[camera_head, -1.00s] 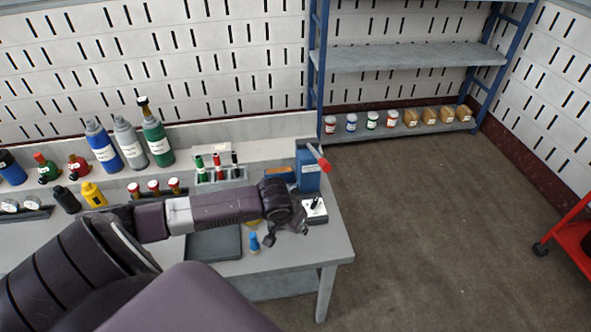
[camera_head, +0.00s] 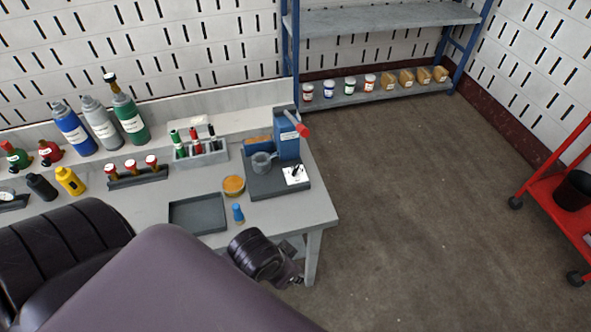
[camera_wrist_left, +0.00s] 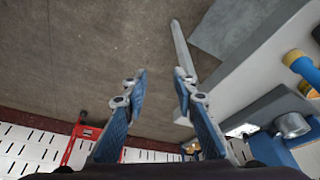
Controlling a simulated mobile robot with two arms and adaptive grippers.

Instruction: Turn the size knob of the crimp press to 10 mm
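The crimp press stands at the right end of the workbench, with a blue body (camera_head: 287,140), a red-tipped lever (camera_head: 303,130) and a dark base. Its size knob (camera_head: 296,171) is a small black pointer on a white dial plate (camera_head: 292,180). The pointer tilts toward the upper right; the scale marks are too small to read. In the left wrist view the dial plate (camera_wrist_left: 243,129) shows at the lower right, partly hidden. My left gripper (camera_head: 297,276) is past the bench's front edge, apart from the press. Its fingers (camera_wrist_left: 160,80) are apart with nothing between them. My right gripper is not in view.
A grey ring-shaped part (camera_head: 262,163) sits on the press base. A red cart (camera_head: 545,190) stands right. The floor between is clear.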

